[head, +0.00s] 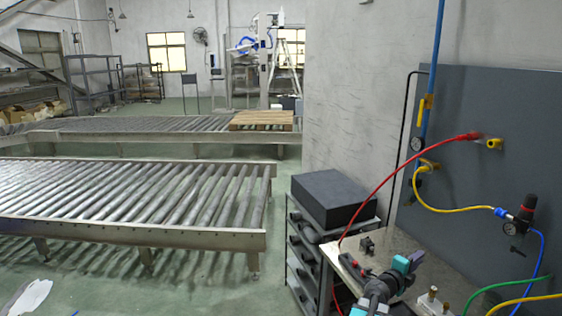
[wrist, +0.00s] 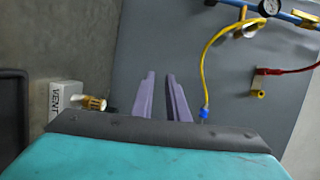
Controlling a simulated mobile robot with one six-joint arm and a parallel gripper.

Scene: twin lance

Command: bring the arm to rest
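My gripper (wrist: 160,75) shows in the wrist view as two purple-grey fingers with a narrow gap between them and nothing held. A grey panel (wrist: 190,45) fills the background beyond the fingertips. In the head view my arm's teal and grey end, with my gripper (head: 416,256), is low over the workbench (head: 395,243) at the lower right. The fingers are small there, and whether they touch anything cannot be told.
The wall panel (head: 470,110) carries a red hose (head: 395,160), a yellow hose (head: 440,207) and a regulator (head: 518,222). A black box (head: 333,198) tops a rack left of the bench. Roller conveyors (head: 130,205) stand further left. The wrist view shows a VENT box (wrist: 62,102) with a brass fitting.

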